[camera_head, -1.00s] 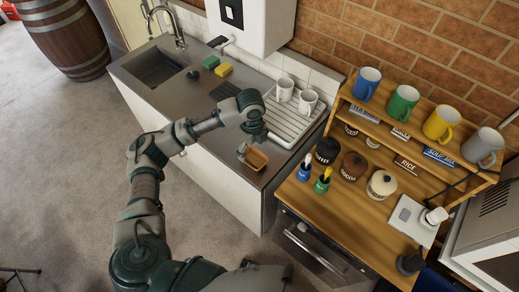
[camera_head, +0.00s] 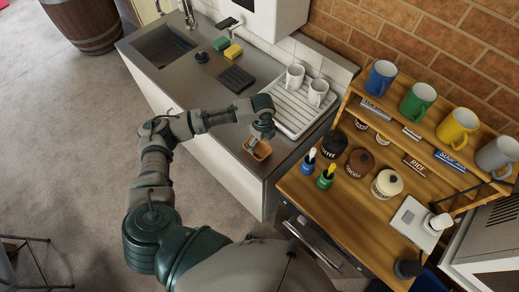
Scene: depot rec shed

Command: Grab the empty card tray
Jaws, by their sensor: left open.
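A small brown card tray (camera_head: 262,150) sits on the grey counter (camera_head: 215,96) near its front edge, below the white draining rack. It looks empty, though part of it is hidden by my gripper. My left gripper (camera_head: 258,141) comes in from the left and points down over the tray. Its jaws are open, with one finger at the tray's left rim. I cannot tell whether the fingers touch the tray. My right gripper is not in view.
Two white mugs (camera_head: 295,77) stand on the draining rack (camera_head: 293,112) just behind the gripper. A black ribbed mat (camera_head: 236,79), sponges (camera_head: 233,51) and a sink (camera_head: 163,47) lie further left. A wooden unit (camera_head: 345,215) with jars and bottles stands close on the right.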

